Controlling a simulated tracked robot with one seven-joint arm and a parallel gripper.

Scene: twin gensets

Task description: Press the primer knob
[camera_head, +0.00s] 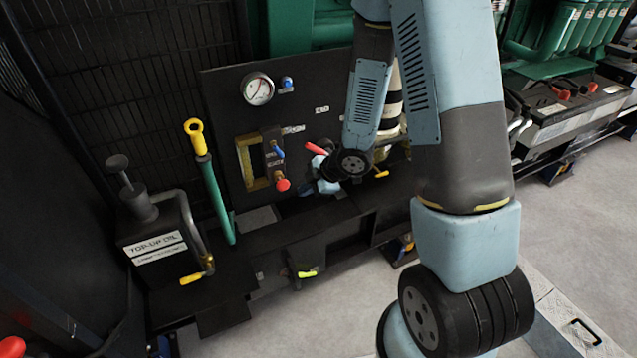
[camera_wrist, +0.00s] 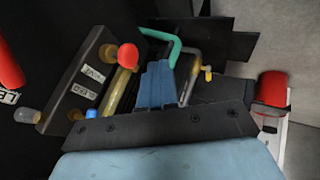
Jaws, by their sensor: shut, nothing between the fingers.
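A red round knob (camera_head: 282,184) sticks out low on a small dark block on the black panel, in the head view. My gripper (camera_wrist: 158,68) shows as blue fingers held together, shut and empty. In the head view it is small, just right of the red knob and partly hidden by my wrist. I cannot tell its exact distance from the panel.
A blue lever (camera_head: 278,150), a red lever (camera_head: 316,148) and a yellow handle (camera_head: 381,174) crowd the panel near my wrist. A gauge (camera_head: 257,88) is above. Floor at front is clear.

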